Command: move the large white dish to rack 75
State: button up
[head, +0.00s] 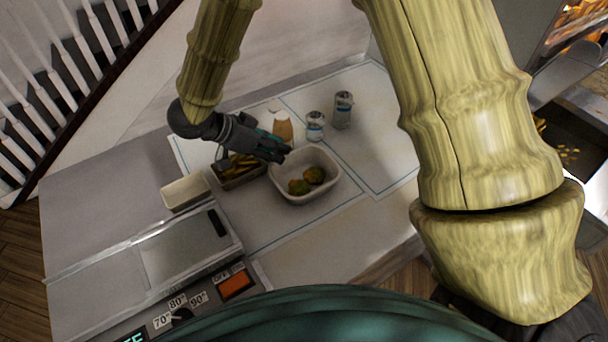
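The large white dish (322,194) stands on the pale worktop in the middle of the head view. It is a rounded square and holds two round green-and-orange pieces of food. My gripper (283,150) reaches in from the upper left, with its dark, teal-marked fingers at the dish's far left corner. The fingers overlap the rim in the picture; I cannot tell whether they touch it or how far apart they are. No rack marked 75 can be made out.
A dark tray (243,182) of yellow-green strips sits left of the dish, close under my gripper. A small white dish (185,192) is farther left. Two shakers (315,127) (343,110) and a tan bottle (282,127) stand behind. A metal appliance (185,250) with a dial fills the front left.

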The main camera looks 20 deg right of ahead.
aim_at(292, 155)
jog(key=shift+w+x, duration=0.25)
jog(key=shift+x, duration=0.8)
jog(key=shift+s+d+f+p, duration=0.15)
jog(key=shift+d+f+p, duration=0.2)
jog(key=shift+p, duration=0.25)
jog(key=x, duration=0.1)
jog(key=p+x, duration=0.1)
jog(key=x, duration=0.1)
jog(key=shift+w+f, duration=0.15)
jog(key=shift+w, duration=0.15)
jog(key=shift+s+d+f, duration=0.1)
jog(key=shift+d+f, duration=0.2)
jog(key=shift+f, duration=0.05)
grip_shut()
